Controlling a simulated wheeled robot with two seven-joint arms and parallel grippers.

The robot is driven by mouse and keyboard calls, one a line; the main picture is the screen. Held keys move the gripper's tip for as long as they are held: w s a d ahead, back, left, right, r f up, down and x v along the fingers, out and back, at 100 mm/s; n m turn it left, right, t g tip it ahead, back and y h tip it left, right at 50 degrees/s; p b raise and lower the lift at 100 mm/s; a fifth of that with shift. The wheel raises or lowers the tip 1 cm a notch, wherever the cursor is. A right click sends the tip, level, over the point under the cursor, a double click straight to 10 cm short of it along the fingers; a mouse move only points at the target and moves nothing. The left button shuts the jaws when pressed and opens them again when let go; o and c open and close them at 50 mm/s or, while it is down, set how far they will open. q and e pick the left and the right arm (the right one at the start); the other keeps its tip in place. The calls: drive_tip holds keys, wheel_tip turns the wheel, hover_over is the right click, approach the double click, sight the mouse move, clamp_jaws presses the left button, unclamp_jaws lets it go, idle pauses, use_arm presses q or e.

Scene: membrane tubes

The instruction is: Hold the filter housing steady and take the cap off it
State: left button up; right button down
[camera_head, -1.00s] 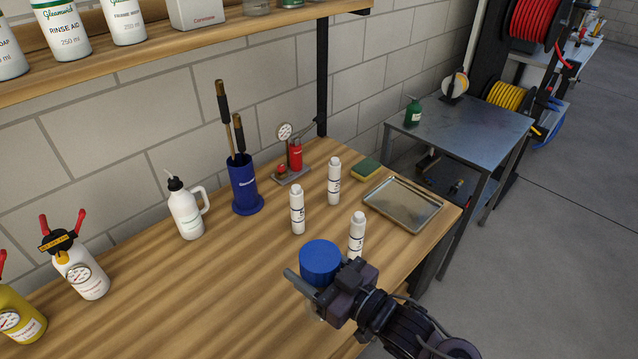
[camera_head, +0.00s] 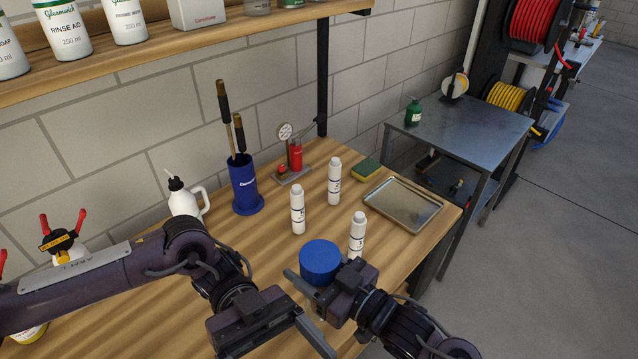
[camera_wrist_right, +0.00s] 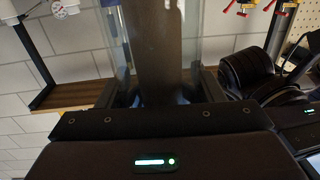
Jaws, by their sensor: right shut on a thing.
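The filter housing has a round blue cap (camera_head: 320,262) on top, near the front right of the wooden bench. The clear body of the filter housing (camera_wrist_right: 124,40) shows in the right wrist view behind a dark finger. My right gripper (camera_head: 318,293) is shut on the filter housing below the cap. The lower body is mostly hidden by the gripper in the head view. My left gripper (camera_head: 288,338) is just left of and in front of the housing, apart from the cap. One finger shows at its right end; it appears open and empty.
Several white bottles (camera_head: 298,210) stand close behind the cap. A metal tray (camera_head: 404,203) and a sponge (camera_head: 366,170) lie at the right. A blue holder (camera_head: 245,187) with brushes and a red hand pump (camera_head: 295,157) stand at the back. A shelf (camera_head: 180,50) overhangs the bench.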

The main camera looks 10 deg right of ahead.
use_arm(q)
drive_tip(key=w+d+r+m+t+y, duration=0.25)
drive_tip(key=w+d+t+y, duration=0.35)
drive_tip(key=w, duration=0.3)
wheel_tip(320, 180, up, 3)
drive_tip(key=m+t+y, duration=0.1)
drive_tip(key=t+y, duration=0.1)
drive_tip(key=t, duration=0.4)
hover_over(325, 253)
drive_tip(key=s, duration=0.2)
drive_tip(key=shift+a+r, duration=0.15)
drive_tip(key=shift+a, duration=0.15)
drive_tip(key=w+r+t+y, duration=0.1)
drive_tip(key=w+r+t, duration=0.2)
drive_tip(key=w+r, duration=0.15)
drive_tip(key=shift+m, duration=0.35)
drive_tip(key=f, duration=0.4)
drive_tip(key=s+f, duration=0.1)
drive_tip(key=f, duration=0.2)
drive_tip(key=s+f, duration=0.1)
drive_tip(key=f, duration=0.3)
drive_tip(key=shift+s+d+f, duration=0.15)
drive_tip(key=shift+d+f, duration=0.15)
drive_tip(key=shift+d, duration=0.05)
